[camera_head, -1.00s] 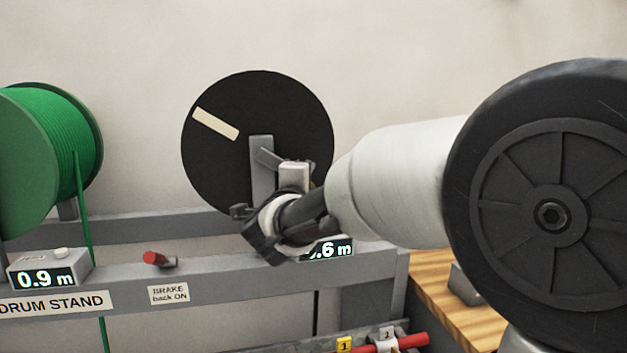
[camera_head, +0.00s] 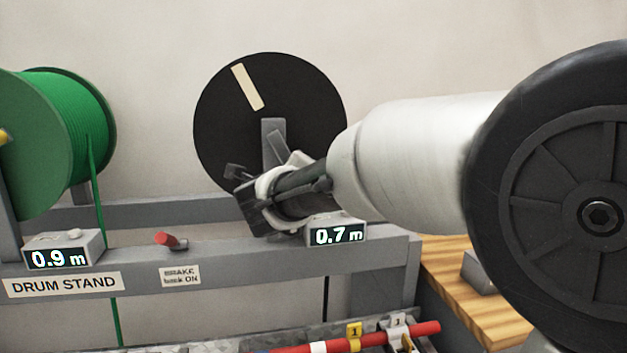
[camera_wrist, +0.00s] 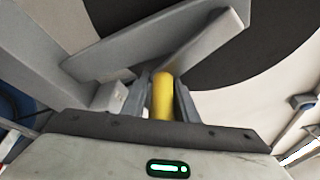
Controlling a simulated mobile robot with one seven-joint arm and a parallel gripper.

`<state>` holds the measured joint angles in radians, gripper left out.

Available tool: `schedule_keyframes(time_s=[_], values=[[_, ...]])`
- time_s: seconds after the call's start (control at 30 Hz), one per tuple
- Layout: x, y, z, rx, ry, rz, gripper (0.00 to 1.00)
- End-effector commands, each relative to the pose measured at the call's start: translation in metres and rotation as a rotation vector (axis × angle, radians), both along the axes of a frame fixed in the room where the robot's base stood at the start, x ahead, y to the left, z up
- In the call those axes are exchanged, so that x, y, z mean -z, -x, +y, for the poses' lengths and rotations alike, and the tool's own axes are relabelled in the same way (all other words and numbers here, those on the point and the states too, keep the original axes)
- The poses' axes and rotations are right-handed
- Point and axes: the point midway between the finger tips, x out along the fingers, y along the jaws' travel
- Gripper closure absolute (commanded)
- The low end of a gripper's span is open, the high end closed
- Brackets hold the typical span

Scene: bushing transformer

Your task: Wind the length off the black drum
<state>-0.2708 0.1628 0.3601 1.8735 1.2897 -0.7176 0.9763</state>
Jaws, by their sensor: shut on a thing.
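The black drum (camera_head: 300,95) stands on the drum stand at the middle, with a cream strip on its face at the upper left. It also shows in the wrist view (camera_wrist: 215,50). In the wrist view my gripper (camera_wrist: 162,98) is shut on a yellow crank handle (camera_wrist: 163,95), with a grey crank arm (camera_wrist: 160,45) just beyond it. In the head view my gripper (camera_head: 250,195) is at the drum's lower part, and my arm hides the handle. The counter (camera_head: 337,233) below the drum reads 0.7 m. A dark cable (camera_head: 325,295) hangs below the stand.
A green drum (camera_head: 60,140) stands at the left, its counter (camera_head: 62,250) reading 0.9 m. A red brake lever (camera_head: 168,239) sits on the rail (camera_head: 220,255) above a "BRAKE back ON" label (camera_head: 180,275).

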Motion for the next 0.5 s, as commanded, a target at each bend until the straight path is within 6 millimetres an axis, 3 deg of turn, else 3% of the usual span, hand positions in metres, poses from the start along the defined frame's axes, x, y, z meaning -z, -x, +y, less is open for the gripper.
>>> schedule_keyframes(time_s=[0.03, 0.33, 0.37, 0.4, 0.5], values=[[-0.0016, 0.0019, 0.0070, -0.015, -0.001, -0.002, 1.00], [-0.0032, 0.0018, 0.0072, -0.015, -0.001, -0.004, 1.00], [-0.0033, 0.0017, 0.0073, -0.016, -0.001, -0.005, 0.68], [-0.0034, 0.0017, 0.0071, -0.015, -0.001, -0.004, 0.62], [-0.0031, 0.0014, 0.0056, -0.012, -0.001, -0.003, 0.61]])
